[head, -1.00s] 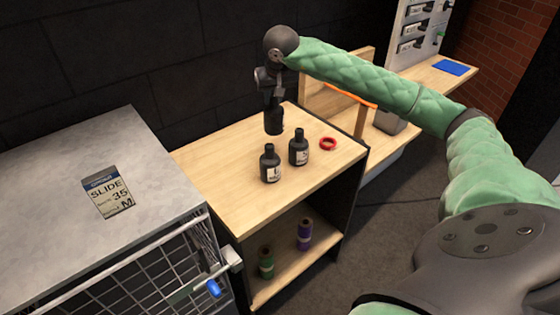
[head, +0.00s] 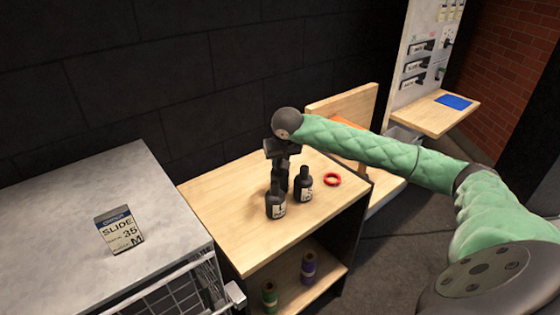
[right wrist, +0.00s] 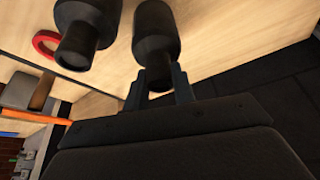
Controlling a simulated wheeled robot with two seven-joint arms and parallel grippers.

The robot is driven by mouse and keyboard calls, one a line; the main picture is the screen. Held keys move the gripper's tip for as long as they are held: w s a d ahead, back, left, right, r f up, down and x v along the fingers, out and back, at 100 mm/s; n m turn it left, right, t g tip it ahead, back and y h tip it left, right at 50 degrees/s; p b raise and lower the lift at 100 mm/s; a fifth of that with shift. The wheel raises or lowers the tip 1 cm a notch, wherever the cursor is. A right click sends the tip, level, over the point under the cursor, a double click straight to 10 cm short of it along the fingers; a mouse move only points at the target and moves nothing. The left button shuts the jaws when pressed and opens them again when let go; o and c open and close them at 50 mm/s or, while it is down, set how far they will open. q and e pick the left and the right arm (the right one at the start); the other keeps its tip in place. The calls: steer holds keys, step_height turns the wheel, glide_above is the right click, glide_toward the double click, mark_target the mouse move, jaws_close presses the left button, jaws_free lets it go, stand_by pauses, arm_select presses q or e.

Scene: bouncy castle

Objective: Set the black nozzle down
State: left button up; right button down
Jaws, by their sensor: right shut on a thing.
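My right gripper (head: 284,161) is shut on the black nozzle (head: 282,178), a dark bottle-like piece held upright by its narrow neck. In the right wrist view the nozzle (right wrist: 156,35) sits between the fingertips (right wrist: 158,80), beside a dark bottle (right wrist: 80,32). My left gripper is not in view.
A red ring (head: 332,179) lies right of the bottles. Green (head: 269,296) and purple (head: 308,267) rolls stand on the lower shelf. The table's front left is bare.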

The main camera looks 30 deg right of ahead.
steer(key=shift+f, duration=0.55)
steer(key=c, duration=1.2)
jaws_free()
steer(key=shift+o, duration=0.2)
